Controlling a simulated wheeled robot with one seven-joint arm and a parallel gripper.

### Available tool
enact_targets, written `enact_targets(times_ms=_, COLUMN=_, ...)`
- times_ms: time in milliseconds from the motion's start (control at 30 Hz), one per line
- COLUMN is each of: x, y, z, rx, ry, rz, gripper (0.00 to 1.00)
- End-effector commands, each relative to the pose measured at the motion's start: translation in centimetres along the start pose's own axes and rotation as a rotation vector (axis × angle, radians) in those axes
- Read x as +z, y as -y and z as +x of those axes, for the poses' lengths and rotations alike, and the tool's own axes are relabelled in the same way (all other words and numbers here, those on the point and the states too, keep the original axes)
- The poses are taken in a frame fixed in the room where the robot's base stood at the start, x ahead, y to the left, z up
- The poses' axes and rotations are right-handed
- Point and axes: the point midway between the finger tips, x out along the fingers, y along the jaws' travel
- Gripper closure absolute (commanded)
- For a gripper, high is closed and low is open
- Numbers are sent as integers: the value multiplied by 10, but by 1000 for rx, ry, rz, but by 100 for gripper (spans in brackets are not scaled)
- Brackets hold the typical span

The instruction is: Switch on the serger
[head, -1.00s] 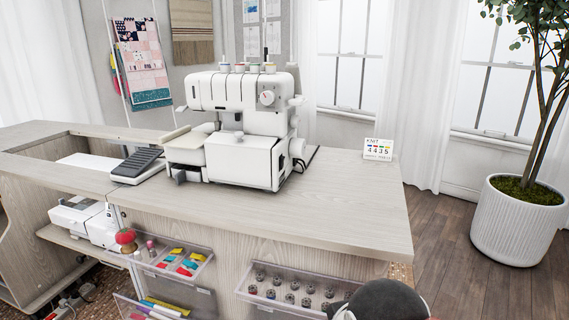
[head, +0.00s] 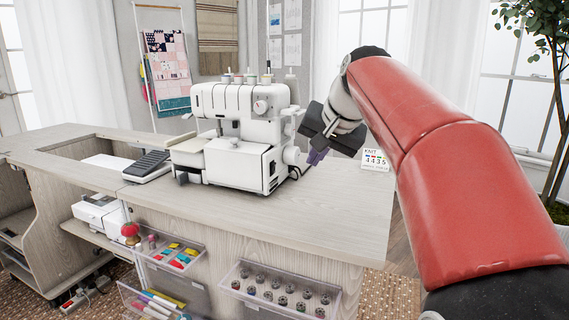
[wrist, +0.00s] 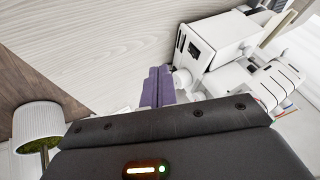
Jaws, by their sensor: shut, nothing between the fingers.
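The white serger (head: 238,150) stands on the wooden cabinet top, with several thread spools on top and a dial at the upper right of its front. It also shows in the wrist view (wrist: 213,45), to the right of the fingers. My gripper (head: 315,158) has purple fingers and is shut and empty, just right of the handwheel and above the top. In the wrist view the closed fingers (wrist: 158,88) appear close to the handwheel (wrist: 182,79); I cannot tell whether they touch.
A black foot pedal (head: 147,166) lies left of the serger. A small card (head: 375,161) stands near the right end of the cabinet top (head: 270,213). Clear trays (head: 277,290) hang on the front. The top in front of the serger is clear. A plant pot (wrist: 38,122) shows in the wrist view.

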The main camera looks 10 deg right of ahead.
Motion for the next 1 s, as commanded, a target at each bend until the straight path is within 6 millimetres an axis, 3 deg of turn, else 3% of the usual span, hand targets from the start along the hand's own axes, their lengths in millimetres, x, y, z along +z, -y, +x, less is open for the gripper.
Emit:
enact_targets(times_ms=100, x=-22, y=7, z=1, rx=-13, ry=-8, rz=19, gripper=100)
enact_targets(times_ms=233, x=-33, y=11, z=0, rx=-22, ry=-12, rz=29, gripper=100)
enact_targets(times_ms=700, x=-35, y=12, z=2, rx=-25, ry=-14, rz=31, gripper=100)
enact_targets(times_ms=867, x=-35, y=12, z=20, rx=-23, ry=-11, rz=31, gripper=100)
enact_targets(times_ms=1000, x=-35, y=12, z=49, rx=-23, ry=-10, rz=31, gripper=100)
